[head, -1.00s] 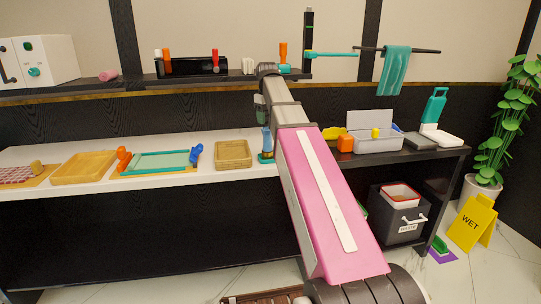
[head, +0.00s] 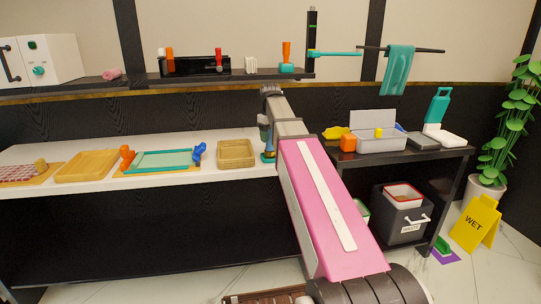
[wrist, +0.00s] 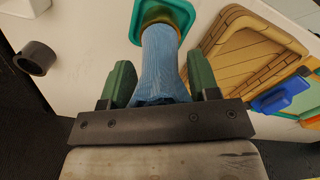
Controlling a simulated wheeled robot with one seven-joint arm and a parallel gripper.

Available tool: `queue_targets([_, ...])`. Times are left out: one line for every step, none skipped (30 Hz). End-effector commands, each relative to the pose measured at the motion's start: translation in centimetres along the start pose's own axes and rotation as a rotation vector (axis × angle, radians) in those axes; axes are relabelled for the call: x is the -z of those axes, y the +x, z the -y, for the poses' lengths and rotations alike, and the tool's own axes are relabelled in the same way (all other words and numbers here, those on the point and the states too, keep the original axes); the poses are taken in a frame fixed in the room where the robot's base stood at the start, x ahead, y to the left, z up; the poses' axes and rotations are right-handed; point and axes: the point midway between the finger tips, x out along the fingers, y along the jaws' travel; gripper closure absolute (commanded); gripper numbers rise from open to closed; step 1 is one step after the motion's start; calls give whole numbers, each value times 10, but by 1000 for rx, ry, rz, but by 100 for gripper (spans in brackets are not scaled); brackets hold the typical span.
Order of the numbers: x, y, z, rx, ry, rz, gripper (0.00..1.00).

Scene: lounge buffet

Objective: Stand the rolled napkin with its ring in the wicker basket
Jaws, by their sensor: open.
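The blue rolled napkin (wrist: 160,62) stands upright on a small teal square base (wrist: 186,14); in the head view the napkin (head: 269,145) is small and partly hidden. My gripper (wrist: 161,82) is open, with one green finger on each side of the napkin's near end; small gaps seem to show. In the head view my gripper (head: 264,132) is at the napkin's upper part. The wicker basket (head: 235,153) sits on the white counter just left of the napkin; the wrist view shows its rim (wrist: 212,38) to the right. It looks empty.
A teal tray (head: 160,160) with orange and blue items beside it and a wooden tray (head: 92,165) lie farther left. A dark round piece (wrist: 36,58) is on the counter in the wrist view. A shelf (head: 120,81) runs above the counter.

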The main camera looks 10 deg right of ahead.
Motion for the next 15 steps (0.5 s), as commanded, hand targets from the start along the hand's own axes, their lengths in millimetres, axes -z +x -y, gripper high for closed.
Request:
queue_targets([0,0,0,0,0,0,45])
queue_targets([0,0,0,0,0,0,45])
queue_targets([0,0,0,0,0,0,45])
queue_targets([0,0,0,0,0,0,51])
queue_targets([0,0,0,0,0,0,61])
queue_targets([0,0,0,0,0,0,74])
queue_targets([0,0,0,0,0,0,84])
queue_targets([0,0,0,0,0,0,94])
queue_targets([0,0,0,0,0,0,100])
queue_targets([0,0,0,0,0,0,69])
queue_targets([0,0,0,0,0,0,79])
queue_targets([0,0,0,0,0,0,92])
queue_targets([0,0,0,0,0,0,100])
queue_targets([0,0,0,0,0,0,100])
queue_targets([0,0,0,0,0,0,100])
